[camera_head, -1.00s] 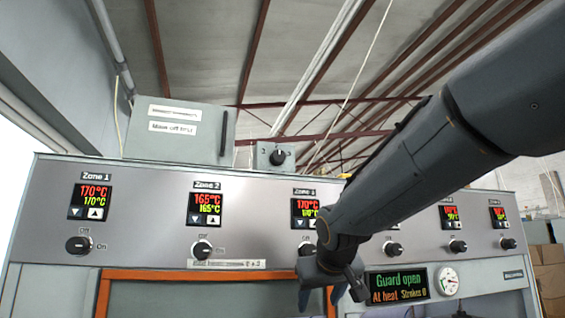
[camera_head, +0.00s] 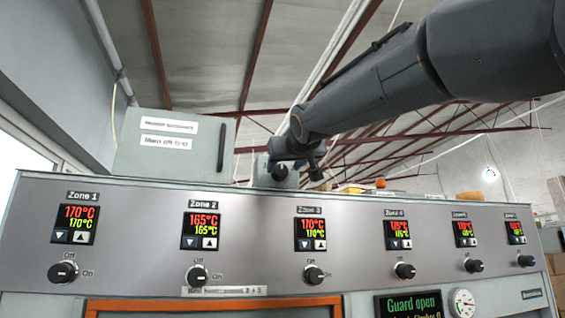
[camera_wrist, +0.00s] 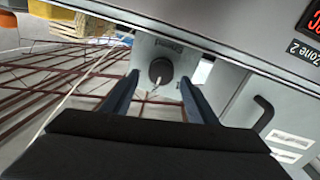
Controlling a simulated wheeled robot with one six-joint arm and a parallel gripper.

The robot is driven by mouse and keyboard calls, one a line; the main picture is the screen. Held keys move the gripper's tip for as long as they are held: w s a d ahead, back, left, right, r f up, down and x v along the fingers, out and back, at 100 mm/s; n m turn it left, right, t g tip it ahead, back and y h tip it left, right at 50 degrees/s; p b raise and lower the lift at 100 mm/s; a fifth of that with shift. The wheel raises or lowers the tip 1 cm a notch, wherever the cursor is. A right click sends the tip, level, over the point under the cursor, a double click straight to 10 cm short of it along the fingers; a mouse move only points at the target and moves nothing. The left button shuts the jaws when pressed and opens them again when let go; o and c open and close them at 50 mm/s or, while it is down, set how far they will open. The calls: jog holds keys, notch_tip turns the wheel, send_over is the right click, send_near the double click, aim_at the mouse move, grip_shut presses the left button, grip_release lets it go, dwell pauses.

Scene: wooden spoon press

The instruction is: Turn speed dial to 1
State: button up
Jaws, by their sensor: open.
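The speed dial (camera_wrist: 160,72) is a dark round knob on a small light-grey box (camera_wrist: 141,48) on top of the press. The wrist view is upside down; the knob's white pointer mark points toward the bottom of that picture. A small label (camera_wrist: 168,43), too small to read surely, sits on the box. My gripper (camera_wrist: 158,80) is open, its two fingers either side of the knob in the picture, with visible space on both sides. No contact shows. In the head view my gripper (camera_head: 298,160) is in front of the box (camera_head: 263,174), hiding much of it.
The press front (camera_head: 140,225) has several zone displays with off/on knobs below. A grey cabinet (camera_head: 165,155) stands left of the dial box. A green-lit guard display (camera_head: 412,306) and a gauge (camera_head: 463,302) are low on the right. Open air lies above the press.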

aim_at(280, 172)
jog(key=shift+p+x, duration=0.3)
jog(key=shift+x, duration=0.75)
jog(key=c, duration=1.1)
jog(key=shift+o, duration=0.2)
jog(key=shift+n, duration=1.4)
jog(key=n, duration=0.3)
jog(key=shift+a+n, duration=0.1)
jog(key=shift+n, duration=0.3)
jog(key=n+p, duration=0.2)
jog(key=n, duration=0.3)
jog(key=shift+f+n+p, duration=0.15)
jog(key=shift+n+p, duration=0.15)
